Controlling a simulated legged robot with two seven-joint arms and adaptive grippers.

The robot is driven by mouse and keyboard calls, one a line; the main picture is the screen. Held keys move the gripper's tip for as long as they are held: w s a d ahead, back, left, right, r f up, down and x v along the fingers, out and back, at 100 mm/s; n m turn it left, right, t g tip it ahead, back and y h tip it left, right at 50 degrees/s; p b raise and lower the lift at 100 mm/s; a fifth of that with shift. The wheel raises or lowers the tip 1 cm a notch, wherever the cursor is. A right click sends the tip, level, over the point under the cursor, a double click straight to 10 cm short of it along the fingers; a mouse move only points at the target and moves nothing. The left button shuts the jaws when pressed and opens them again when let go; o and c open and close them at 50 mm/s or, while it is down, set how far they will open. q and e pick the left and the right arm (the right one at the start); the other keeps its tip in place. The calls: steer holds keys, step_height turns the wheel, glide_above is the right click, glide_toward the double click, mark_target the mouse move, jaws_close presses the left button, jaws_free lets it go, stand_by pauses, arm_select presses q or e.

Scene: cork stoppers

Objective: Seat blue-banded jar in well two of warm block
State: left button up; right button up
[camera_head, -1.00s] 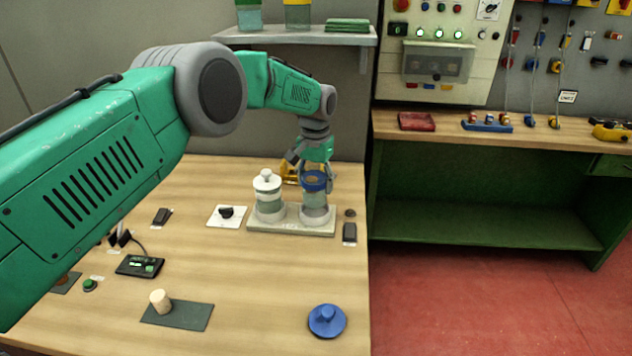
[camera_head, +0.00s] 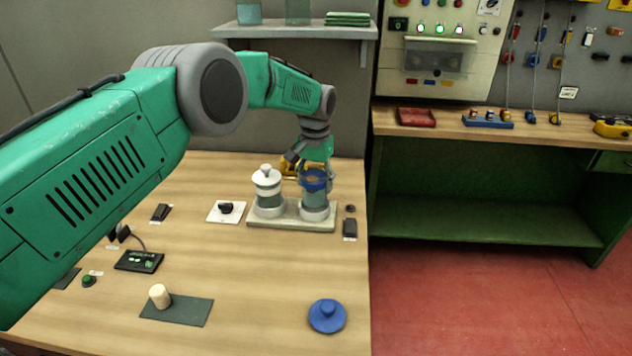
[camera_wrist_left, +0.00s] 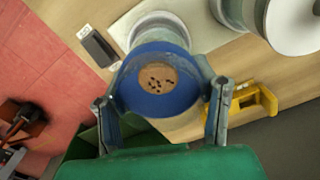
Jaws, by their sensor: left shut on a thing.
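The blue-banded jar (camera_head: 314,185) stands upright over the right-hand well of the pale warm block (camera_head: 290,226). Its base meets the white well ring, but I cannot tell whether it rests fully down. My left gripper (camera_head: 313,170) is shut on it near the blue band. In the left wrist view, the gripper's fingers (camera_wrist_left: 162,100) are on either side of the blue rim (camera_wrist_left: 160,107), around a brown, dark-specked top. A white-lidded jar (camera_head: 267,195) stands in the left-hand well. My right gripper is out of view.
A blue knobbed lid (camera_head: 326,317) lies at the table's front right. A cork (camera_head: 159,296) stands on a dark mat (camera_head: 190,311). A yellow object (camera_head: 289,167) is behind the block. A black switch (camera_head: 350,228) lies right of it. The middle front of the table is clear.

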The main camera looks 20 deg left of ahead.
arm_select(q)
steer(key=shift+f+b, duration=0.8)
steer(key=shift+f, duration=0.45)
stand_by(0.3)
steer(key=o, duration=1.5)
steer(key=shift+r, duration=0.5)
step_height(320, 180, up, 11)
steer(key=shift+w, duration=0.1)
steer(key=shift+f, duration=0.1)
